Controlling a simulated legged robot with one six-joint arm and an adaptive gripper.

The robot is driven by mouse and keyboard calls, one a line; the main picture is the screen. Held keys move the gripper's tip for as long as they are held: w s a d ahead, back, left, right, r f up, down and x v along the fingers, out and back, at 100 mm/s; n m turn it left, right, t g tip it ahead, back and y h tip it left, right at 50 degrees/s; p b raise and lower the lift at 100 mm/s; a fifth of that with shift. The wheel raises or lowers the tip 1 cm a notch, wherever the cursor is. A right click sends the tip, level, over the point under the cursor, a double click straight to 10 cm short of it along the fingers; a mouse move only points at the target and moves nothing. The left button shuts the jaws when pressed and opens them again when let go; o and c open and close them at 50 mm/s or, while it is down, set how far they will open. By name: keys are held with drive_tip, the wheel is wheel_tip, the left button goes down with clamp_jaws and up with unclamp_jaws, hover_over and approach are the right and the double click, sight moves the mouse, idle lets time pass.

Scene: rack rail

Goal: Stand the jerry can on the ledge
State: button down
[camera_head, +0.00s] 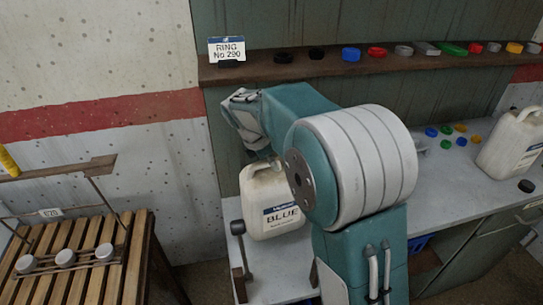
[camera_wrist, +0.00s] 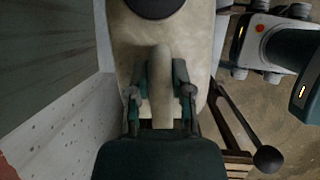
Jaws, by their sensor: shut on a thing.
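A dirty off-white jerry can (camera_head: 262,205) with a label reading BLUE hangs upright at the left end of the grey bench. Whether its base touches anything is hidden. In the wrist view its handle (camera_wrist: 159,70) lies between the two fingers of my gripper (camera_wrist: 160,88), which is shut on it. In the head view my arm hides the fingers and the can's right side. A narrow brown wooden ledge (camera_head: 262,72) runs along the green wall, above and behind the can.
The ledge carries a RING No 290 sign (camera_head: 227,50) and several small coloured caps. A second jerry can (camera_head: 510,142) stands on the bench (camera_head: 445,190) at right. A slatted wooden stand (camera_head: 130,262) is at left. A black-knobbed lever (camera_head: 238,230) stands close beside the held can.

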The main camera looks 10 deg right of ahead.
wheel_tip(320, 180, down, 13)
drive_tip(key=shift+f, duration=0.2)
idle(1.0)
drive_tip(key=shift+f, duration=0.5)
idle(0.7)
drive_tip(key=shift+c, duration=2.2)
unclamp_jaws()
drive_tip(key=shift+f, duration=0.15)
